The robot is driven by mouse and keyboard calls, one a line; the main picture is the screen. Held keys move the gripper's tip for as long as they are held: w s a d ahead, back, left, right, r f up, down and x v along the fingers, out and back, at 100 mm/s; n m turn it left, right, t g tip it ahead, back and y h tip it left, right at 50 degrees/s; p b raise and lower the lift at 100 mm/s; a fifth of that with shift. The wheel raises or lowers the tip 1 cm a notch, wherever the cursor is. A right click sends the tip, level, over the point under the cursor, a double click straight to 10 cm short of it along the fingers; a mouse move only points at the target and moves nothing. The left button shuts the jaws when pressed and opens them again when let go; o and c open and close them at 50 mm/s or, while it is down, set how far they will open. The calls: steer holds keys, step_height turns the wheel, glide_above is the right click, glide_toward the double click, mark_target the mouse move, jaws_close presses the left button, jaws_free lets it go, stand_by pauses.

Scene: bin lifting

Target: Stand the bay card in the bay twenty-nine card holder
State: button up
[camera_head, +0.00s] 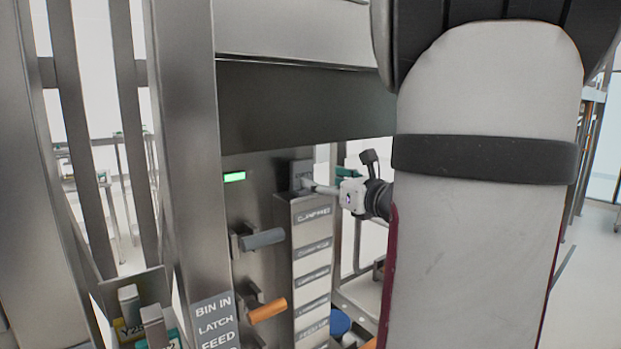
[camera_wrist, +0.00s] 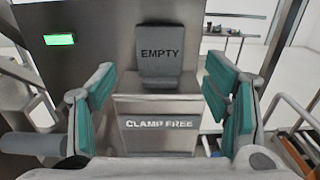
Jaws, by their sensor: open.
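My gripper (camera_wrist: 160,88) is open in the wrist view, with teal pads left and right and nothing between them touching either pad. A grey plate reading EMPTY (camera_wrist: 159,54) stands upright ahead, between the pads in the picture, on top of a steel column labelled CLAMP FREE (camera_wrist: 157,124). In the head view my gripper (camera_head: 325,182) is beside the top of the same column (camera_head: 303,260), close to the plate (camera_head: 301,174). I cannot identify the bay card or a holder marked twenty-nine. The column's lower labels are too small to read surely.
A green light (camera_head: 234,177) is lit on the steel panel. Grey (camera_head: 262,239) and orange (camera_head: 268,311) handles stick out left of the column. A tray (camera_head: 106,294) with labelled blocks sits bottom left. A post sign (camera_head: 215,322) reads BIN IN LATCH FEED. My arm hides the right.

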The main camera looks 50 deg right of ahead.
steer(key=shift+v, duration=1.65)
